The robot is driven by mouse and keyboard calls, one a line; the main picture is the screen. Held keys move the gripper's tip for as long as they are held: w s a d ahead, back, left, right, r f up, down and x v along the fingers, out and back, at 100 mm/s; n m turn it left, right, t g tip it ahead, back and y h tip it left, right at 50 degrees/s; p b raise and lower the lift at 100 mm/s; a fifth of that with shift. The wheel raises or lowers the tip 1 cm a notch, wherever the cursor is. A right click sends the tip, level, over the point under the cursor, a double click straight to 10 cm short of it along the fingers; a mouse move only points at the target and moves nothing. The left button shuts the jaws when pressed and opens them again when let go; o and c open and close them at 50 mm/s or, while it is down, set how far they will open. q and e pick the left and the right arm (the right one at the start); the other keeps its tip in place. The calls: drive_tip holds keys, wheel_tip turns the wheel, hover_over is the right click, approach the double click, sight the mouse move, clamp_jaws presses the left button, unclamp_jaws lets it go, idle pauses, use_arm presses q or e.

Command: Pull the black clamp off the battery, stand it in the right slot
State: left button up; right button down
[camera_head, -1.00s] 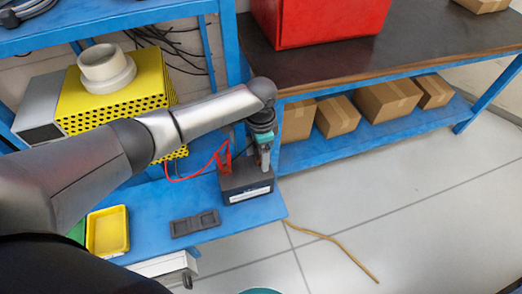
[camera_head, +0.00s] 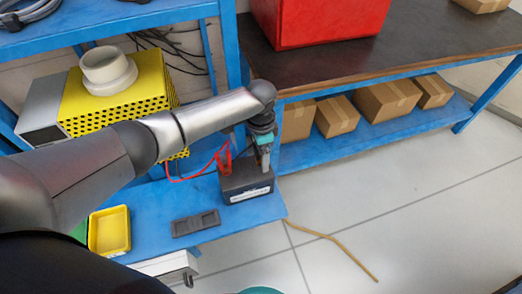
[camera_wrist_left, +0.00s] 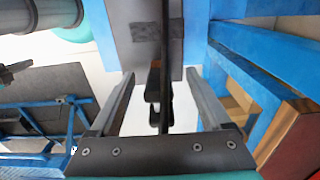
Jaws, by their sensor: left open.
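The dark battery (camera_head: 246,186) with a white label stands on the blue bench near its right end. My left gripper (camera_head: 266,160) points down over the battery's right part. In the left wrist view, my left gripper (camera_wrist_left: 158,78) is open, its two fingers either side of the black clamp (camera_wrist_left: 154,92), with gaps showing on both sides. The grey battery top (camera_wrist_left: 135,50) lies beyond the fingertips. In the head view the black clamp is hard to make out behind the gripper. The dark two-slot holder (camera_head: 196,223) lies left of and in front of the battery; both slots look empty.
A red clamp (camera_head: 223,158) with a red cable sits at the battery's left. A yellow tray (camera_head: 109,231) lies on the bench further left. A yellow perforated box (camera_head: 115,103) stands behind. A black cable (camera_wrist_left: 165,35) crosses the wrist view.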

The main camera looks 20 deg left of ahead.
use_arm(q)
clamp_jaws()
idle(0.8)
drive_tip(key=shift+r, duration=0.15)
idle(0.7)
drive_tip(key=shift+r+p, duration=2.9)
drive_tip(key=shift+p, duration=0.3)
drive_tip(key=shift+r, duration=0.1)
drive_tip(key=shift+r+p, duration=2.45)
drive_tip(key=shift+p, duration=0.2)
drive_tip(key=shift+f, duration=0.1)
